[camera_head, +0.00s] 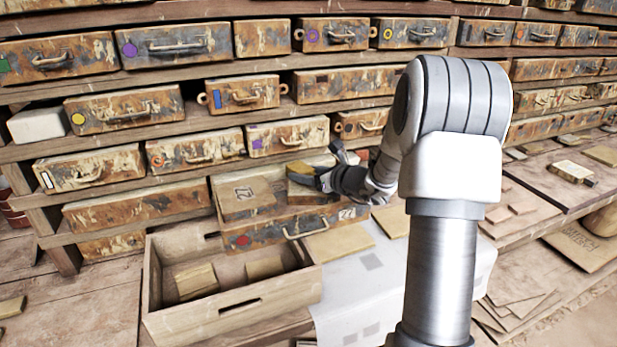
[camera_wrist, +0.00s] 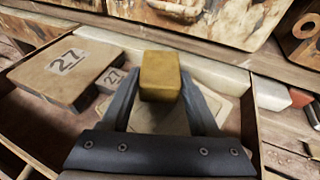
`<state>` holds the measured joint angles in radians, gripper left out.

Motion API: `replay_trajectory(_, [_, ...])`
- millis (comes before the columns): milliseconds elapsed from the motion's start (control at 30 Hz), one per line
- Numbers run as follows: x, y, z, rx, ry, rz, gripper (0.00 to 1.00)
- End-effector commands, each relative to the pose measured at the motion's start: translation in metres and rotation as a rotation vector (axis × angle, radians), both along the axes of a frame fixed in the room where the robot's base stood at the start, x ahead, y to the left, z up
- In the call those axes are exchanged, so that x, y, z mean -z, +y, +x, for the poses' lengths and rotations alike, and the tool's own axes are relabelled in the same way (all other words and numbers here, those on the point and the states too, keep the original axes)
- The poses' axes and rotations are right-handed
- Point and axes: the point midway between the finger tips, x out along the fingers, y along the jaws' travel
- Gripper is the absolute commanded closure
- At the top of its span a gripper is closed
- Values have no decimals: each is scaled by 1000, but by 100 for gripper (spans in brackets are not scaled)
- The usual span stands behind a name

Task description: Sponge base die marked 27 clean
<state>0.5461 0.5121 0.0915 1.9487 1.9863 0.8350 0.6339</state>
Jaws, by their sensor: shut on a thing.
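My gripper (camera_wrist: 160,98) is shut on a yellow sponge (camera_wrist: 160,76) in the wrist view. It holds the sponge over a pale square surface (camera_wrist: 185,118) in an open drawer, likely the base die, partly hidden by my fingers. I cannot tell whether the sponge touches it.
The open drawer's front (camera_head: 285,230) has a red dot, a handle and a 27 label. Below it stands a wooden crate (camera_head: 235,312) with tan blocks inside. Racks of worn drawers (camera_head: 120,105) rise behind. A white sheet (camera_head: 375,285) covers part of the bench on the right.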

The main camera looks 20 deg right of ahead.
Motion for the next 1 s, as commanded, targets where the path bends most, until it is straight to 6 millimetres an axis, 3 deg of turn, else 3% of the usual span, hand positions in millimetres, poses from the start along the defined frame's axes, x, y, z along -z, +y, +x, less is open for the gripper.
replay_trajectory(367, [3, 0, 4, 1, 4, 0, 87])
replay_trajectory(733, [3, 0, -19, 1, 8, 0, 87])
replay_trajectory(1000, [2, 0, -21, 2, 7, 0, 87])
